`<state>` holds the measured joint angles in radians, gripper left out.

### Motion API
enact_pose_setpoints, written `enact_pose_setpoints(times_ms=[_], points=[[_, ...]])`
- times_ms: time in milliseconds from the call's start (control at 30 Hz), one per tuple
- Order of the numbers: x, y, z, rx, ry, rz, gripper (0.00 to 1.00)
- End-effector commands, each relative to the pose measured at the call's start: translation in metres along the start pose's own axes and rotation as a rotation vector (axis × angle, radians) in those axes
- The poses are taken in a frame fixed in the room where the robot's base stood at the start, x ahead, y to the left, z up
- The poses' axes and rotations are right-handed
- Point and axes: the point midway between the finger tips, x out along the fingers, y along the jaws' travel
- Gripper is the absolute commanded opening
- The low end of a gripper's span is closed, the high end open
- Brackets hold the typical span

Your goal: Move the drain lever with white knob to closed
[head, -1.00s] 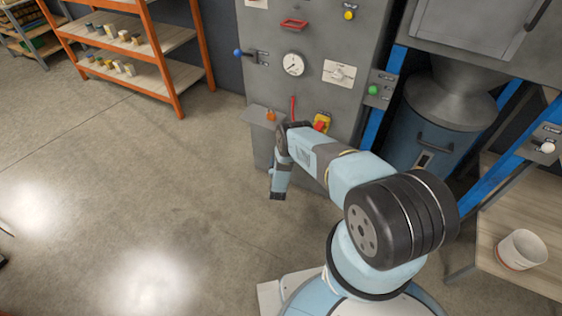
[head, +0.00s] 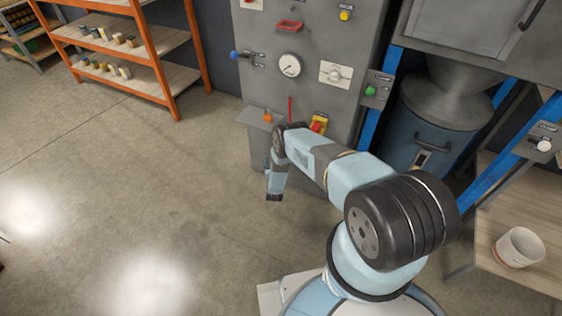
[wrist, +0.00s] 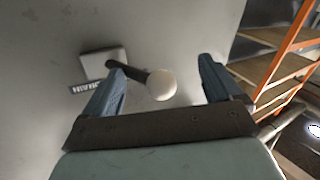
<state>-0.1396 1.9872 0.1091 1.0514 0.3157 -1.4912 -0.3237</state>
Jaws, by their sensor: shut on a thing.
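The drain lever (wrist: 133,74) shows in the wrist view as a dark shaft with a round white knob (wrist: 161,85). It runs from a pale mounting plate (wrist: 103,62) on the grey panel toward the right, with a partly hidden label beside it. The knob lies between the two blue fingers, with the shaft passing by the left fingertip. A gap shows between the knob and the right finger. In the head view the end of my arm hangs low before the grey cabinet; the drain lever cannot be made out there.
Another white knob (head: 544,146) is at the right, above a bench with a white cup (head: 519,247). Orange shelves (head: 120,60) stand at the left; the floor between is clear.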

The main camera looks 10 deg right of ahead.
Motion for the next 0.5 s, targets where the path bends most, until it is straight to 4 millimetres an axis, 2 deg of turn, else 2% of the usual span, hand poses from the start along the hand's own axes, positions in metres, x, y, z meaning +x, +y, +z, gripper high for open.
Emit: enact_pose_setpoints(times_ms=[33, 167, 267, 500], points=[[0.012, -0.007, -0.017, 0.006, 0.031, -0.008, 0.67], [0.006, -0.008, -0.016, 0.006, 0.030, -0.009, 0.65], [-0.007, -0.009, -0.015, 0.007, 0.027, -0.010, 0.60], [-0.056, -0.006, -0.007, 0.003, 0.013, -0.008, 0.60]])
